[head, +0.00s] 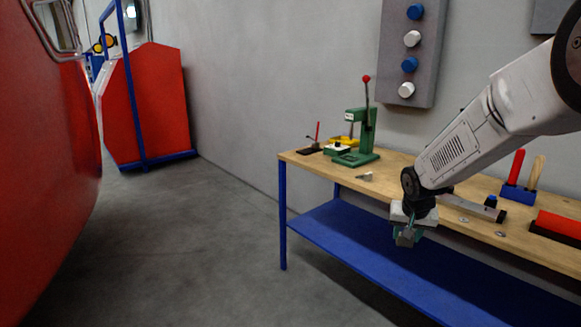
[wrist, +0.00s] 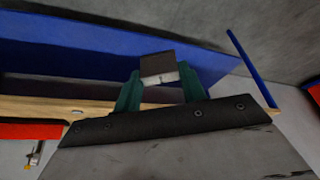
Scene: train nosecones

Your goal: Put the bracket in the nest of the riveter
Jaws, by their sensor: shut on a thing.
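The green riveter (head: 364,145), with a red-knobbed lever, stands upright on the wooden bench toward its left end. Its nest is too small to make out clearly in the head view. My gripper (head: 405,238) points down in front of the bench's front edge, right of and nearer than the riveter. In the wrist view its two teal fingers (wrist: 158,88) are shut on a small part, which I take to be the bracket (wrist: 158,66). It has a dark face and a pale metal edge. The fingers hide its sides.
The wooden bench (head: 400,174) has a blue lower shelf (head: 345,238). A small metal piece (head: 365,176) lies before the riveter. A red-handled tool (head: 315,138) is at the left end. Red and wooden handles (head: 518,168) stand at right. Open floor (head: 200,240) lies left of the bench.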

